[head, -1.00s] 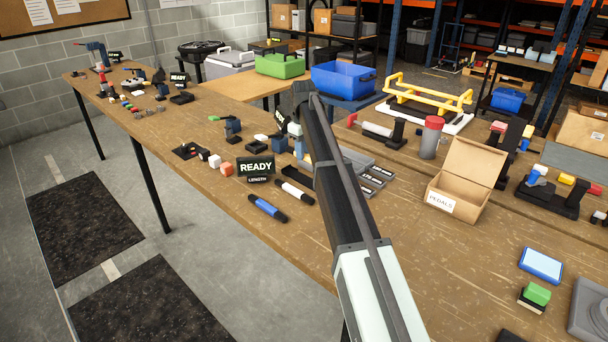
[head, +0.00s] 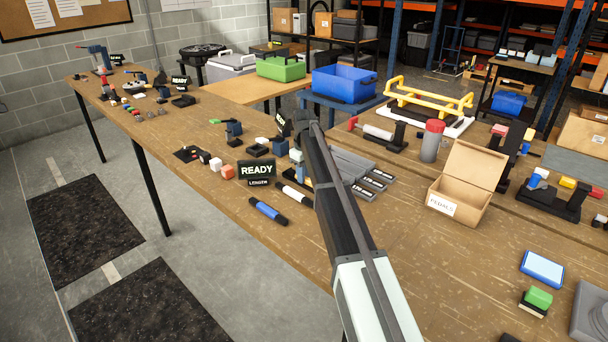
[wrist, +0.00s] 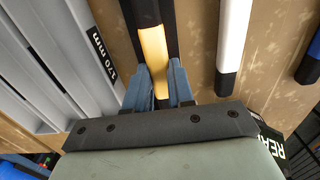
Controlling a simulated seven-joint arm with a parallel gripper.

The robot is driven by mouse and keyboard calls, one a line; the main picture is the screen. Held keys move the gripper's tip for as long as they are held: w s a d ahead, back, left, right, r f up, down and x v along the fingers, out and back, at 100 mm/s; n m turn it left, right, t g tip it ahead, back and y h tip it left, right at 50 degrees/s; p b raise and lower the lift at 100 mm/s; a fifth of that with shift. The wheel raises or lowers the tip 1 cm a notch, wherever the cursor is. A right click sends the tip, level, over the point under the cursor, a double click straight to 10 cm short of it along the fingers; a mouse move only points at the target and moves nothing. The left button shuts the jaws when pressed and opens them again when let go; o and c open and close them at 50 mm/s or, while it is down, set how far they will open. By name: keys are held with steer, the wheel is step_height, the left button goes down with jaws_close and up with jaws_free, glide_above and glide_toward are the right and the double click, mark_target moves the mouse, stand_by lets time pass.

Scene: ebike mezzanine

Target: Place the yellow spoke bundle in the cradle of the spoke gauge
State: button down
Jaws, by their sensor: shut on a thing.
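The yellow spoke bundle (wrist: 152,48) shows in the wrist view with a black part at its far end. My gripper (wrist: 154,82) has its two blue fingers shut around it. Whether it touches the bench is not clear. I cannot make out the gauge's cradle.
A white bundle (head: 293,194) and a blue bundle (head: 268,211) lie left of my arm. A grey slotted tray (head: 360,166) with length labels lies just right of it. The open PEDALS box (head: 457,198) stands further right. The bench front right of my arm has bare room.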

steer(key=shift+f, duration=0.15)
steer(key=c, duration=1)
jaws_free()
step_height(320, 180, up, 12)
steer(key=shift+r, duration=0.2)
